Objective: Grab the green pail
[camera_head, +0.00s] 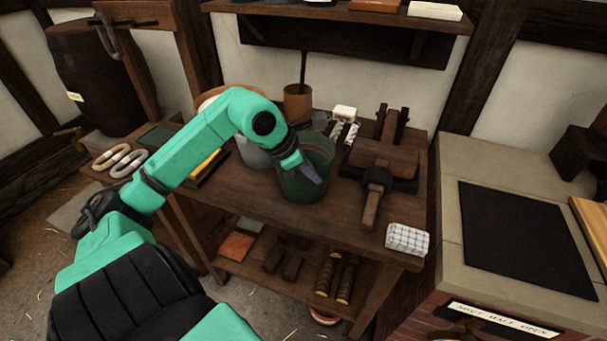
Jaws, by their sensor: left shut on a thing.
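The green pail (303,186) is a dark, see-through green container standing upright on the wooden table, near its front edge. My left gripper (312,174) reaches in from the left with the green arm and is at the pail's upper part. Its grey fingers are shut on the pail's wall, as far as the view shows; the exact contact is partly hidden by the gripper itself. My right gripper does not show.
On the wooden table (260,187), an orange pot (297,104) stands behind the pail. A dark wooden tool (380,170) lies right of it, and a checkered block (407,239) sits at the front right corner. A brick-sided counter (449,205) stands further right.

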